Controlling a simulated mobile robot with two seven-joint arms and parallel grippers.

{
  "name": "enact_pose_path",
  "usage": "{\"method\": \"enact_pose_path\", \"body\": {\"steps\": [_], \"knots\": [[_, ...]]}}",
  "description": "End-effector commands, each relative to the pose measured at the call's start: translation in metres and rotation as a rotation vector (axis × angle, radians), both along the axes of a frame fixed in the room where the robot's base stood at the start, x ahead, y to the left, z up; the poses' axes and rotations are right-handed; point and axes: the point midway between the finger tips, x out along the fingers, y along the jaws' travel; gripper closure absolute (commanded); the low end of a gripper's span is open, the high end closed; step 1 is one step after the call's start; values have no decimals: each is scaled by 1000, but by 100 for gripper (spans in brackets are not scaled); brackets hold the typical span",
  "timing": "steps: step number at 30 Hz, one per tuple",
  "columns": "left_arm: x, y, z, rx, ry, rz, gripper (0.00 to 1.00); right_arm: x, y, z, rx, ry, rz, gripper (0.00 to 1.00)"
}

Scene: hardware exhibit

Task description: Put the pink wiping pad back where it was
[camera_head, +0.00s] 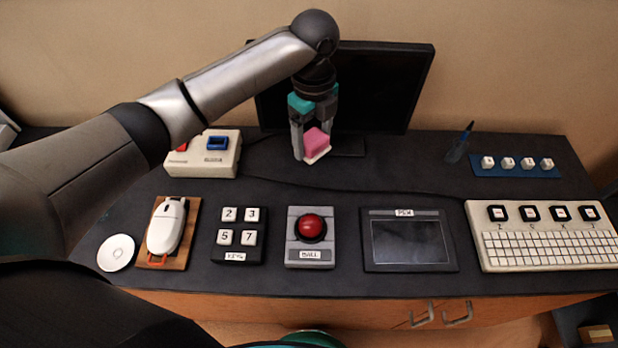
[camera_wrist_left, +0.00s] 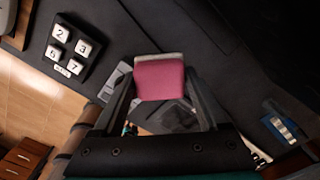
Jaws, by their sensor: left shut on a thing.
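The pink wiping pad (camera_head: 316,141) has a pink block top and a pale underside. My left gripper (camera_head: 312,150) is shut on it and holds it above the rear of the dark table, in front of the monitor. In the left wrist view the pad (camera_wrist_left: 159,79) sits between the two fingers of the left gripper (camera_wrist_left: 160,100). The pad looks slightly tilted in the head view. Its exact height above the table is hard to tell. My right gripper is not in view.
A monitor (camera_head: 397,85) stands behind the gripper. A beige box (camera_head: 221,160) is to the left. A mouse (camera_head: 166,226), keypad (camera_head: 239,236), trackball (camera_head: 312,228), tablet (camera_head: 407,243) and keyboard (camera_head: 545,247) line the front. Bare table (camera_head: 400,172) lies between.

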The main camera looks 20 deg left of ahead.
Motion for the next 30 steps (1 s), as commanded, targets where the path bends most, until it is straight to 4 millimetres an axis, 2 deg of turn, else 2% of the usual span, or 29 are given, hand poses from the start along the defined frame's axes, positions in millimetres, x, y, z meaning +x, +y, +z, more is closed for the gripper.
{"method": "enact_pose_path", "body": {"steps": [1,3,9,17,24,30], "knots": [[-1,0,-18,2,5,2,76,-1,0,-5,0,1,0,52],[-1,0,-37,1,4,1,76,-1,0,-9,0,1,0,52],[-1,0,-78,2,1,-1,76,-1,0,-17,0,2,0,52],[0,0,-97,1,0,-1,76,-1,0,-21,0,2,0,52],[-1,0,-131,0,1,-1,76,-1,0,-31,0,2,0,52],[0,0,-132,0,-1,-1,76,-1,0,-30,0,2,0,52]]}}
